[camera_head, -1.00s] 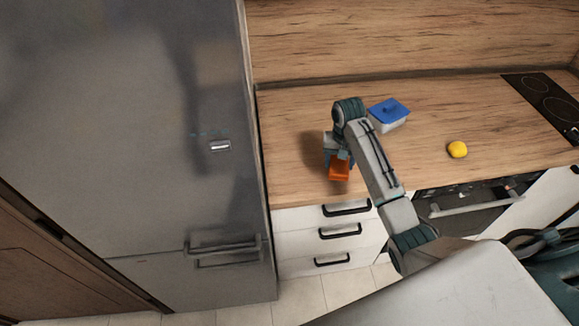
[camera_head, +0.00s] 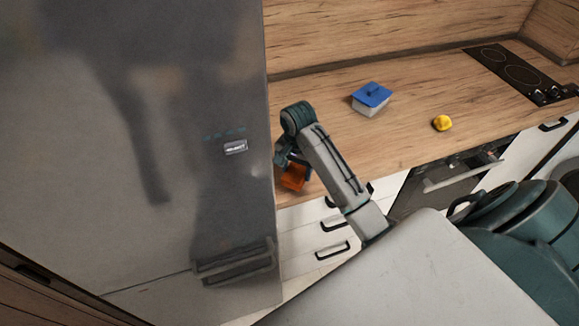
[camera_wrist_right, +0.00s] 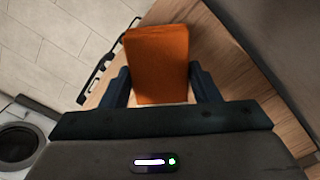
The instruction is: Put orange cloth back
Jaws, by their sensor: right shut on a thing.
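The orange cloth (camera_head: 293,178) is a small folded block at the left end of the counter, near its front edge. My right gripper (camera_head: 288,166) is shut on it. In the right wrist view the orange cloth (camera_wrist_right: 158,62) stands out between the two dark fingers of my right gripper (camera_wrist_right: 161,88), with the counter and floor behind it. In the head view the arm hides part of the grip, and I cannot tell whether the cloth touches the counter. My left gripper is not in view.
A tall grey fridge (camera_head: 200,90) stands close to the left of my right gripper. On the wooden counter (camera_head: 410,95) are a blue-lidded container (camera_head: 371,98) and a yellow fruit (camera_head: 442,123). A black hob (camera_head: 510,70) lies farther right. White drawers (camera_head: 312,242) are below.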

